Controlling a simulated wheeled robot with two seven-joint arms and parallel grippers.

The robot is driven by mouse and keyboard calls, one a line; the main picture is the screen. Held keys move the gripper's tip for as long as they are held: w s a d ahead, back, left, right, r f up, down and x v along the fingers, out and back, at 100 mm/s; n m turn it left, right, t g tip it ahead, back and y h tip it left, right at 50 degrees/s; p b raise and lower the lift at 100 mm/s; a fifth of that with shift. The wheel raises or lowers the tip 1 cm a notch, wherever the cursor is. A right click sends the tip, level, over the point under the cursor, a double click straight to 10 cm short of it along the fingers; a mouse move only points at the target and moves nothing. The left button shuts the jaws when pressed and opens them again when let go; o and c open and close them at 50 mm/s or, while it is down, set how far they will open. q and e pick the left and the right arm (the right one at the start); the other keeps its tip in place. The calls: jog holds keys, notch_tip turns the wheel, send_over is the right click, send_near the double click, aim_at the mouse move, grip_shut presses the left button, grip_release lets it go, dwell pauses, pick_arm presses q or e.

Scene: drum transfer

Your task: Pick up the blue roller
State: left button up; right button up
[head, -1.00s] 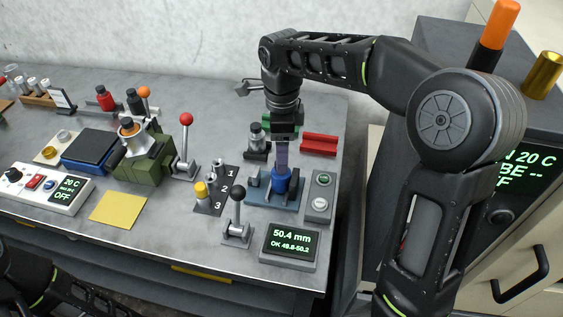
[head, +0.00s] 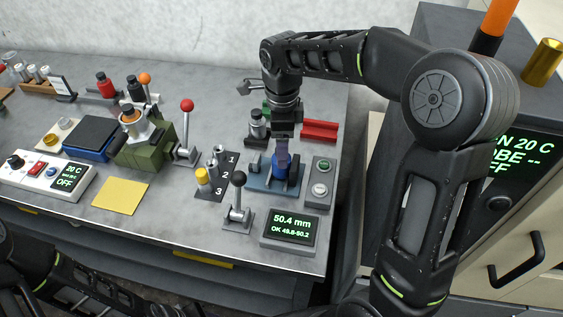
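The blue roller (head: 279,170) stands on a blue-grey gauge fixture (head: 260,182) near the front right of the bench. My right gripper (head: 282,160) points straight down at the roller from above, with its fingertips at the roller's top. The fingers overlap in this view and hide part of the roller, so I cannot tell whether they are open or shut on it. My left arm shows at the bottom left corner; its gripper is not in view.
A readout (head: 290,231) shows 50.4 mm, OK 49.8-50.2. A black-knobbed lever (head: 238,205) and button box (head: 320,184) flank the fixture. A red block (head: 319,131) lies behind. A numbered rack (head: 216,180) and green press (head: 146,148) stand to the left.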

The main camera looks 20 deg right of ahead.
jog(key=shift+f+p, duration=0.65)
jog(key=shift+f, duration=1.75)
jog(key=shift+c, duration=0.2)
grip_shut()
